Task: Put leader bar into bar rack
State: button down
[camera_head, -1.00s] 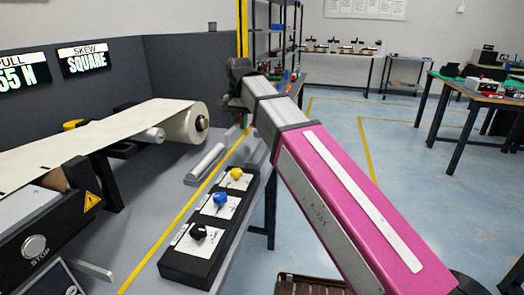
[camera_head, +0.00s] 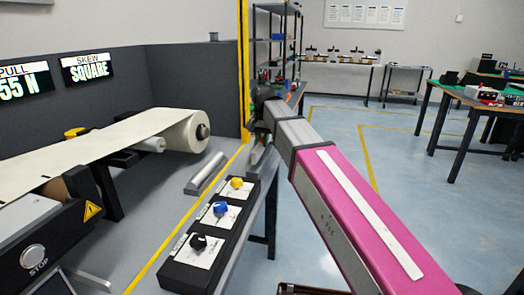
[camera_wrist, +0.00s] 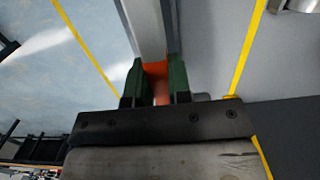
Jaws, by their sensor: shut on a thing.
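My gripper (camera_wrist: 156,82) has dark green fingers in the wrist view, shut on an orange part (camera_wrist: 157,70) that I take for the leader bar. How much of the bar shows beyond it is unclear. In the head view, the far end of my arm is over the right edge of the work table, beyond the knobs. The fingers and the held part are hard to make out there. A silver bar (camera_head: 207,172) lies in a low grey holder on the table, left of my gripper. I cannot tell whether this holder is the bar rack.
A control box (camera_head: 210,235) with black, blue and yellow knobs stands along the table's right edge. A cream belt (camera_head: 105,135) runs around a roller on the left. A shelf unit (camera_head: 272,50) stands behind. Open floor (camera_head: 335,130) lies to the right.

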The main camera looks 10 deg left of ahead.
aim_at(262, 149)
jog(key=shift+f, duration=1.8)
jog(key=shift+f, duration=0.15)
jog(key=c, duration=1.1)
grip_release()
jog(key=shift+o, duration=0.2)
jog(key=r, duration=1.2)
jog(key=shift+w+r, duration=0.15)
jog(key=shift+w, duration=0.25)
jog(key=s+d+f, duration=0.2)
jog(key=d+f, duration=1.1)
jog(key=f, duration=0.3)
jog(key=s+d+f, duration=0.1)
jog(key=d+f, duration=1.2)
jog(key=f, duration=0.3)
jog(key=s+d+f, duration=0.8)
jog(key=d+f, duration=0.2)
jog(key=shift+s+n+t, duration=0.15)
jog(key=shift+n+t, duration=0.25)
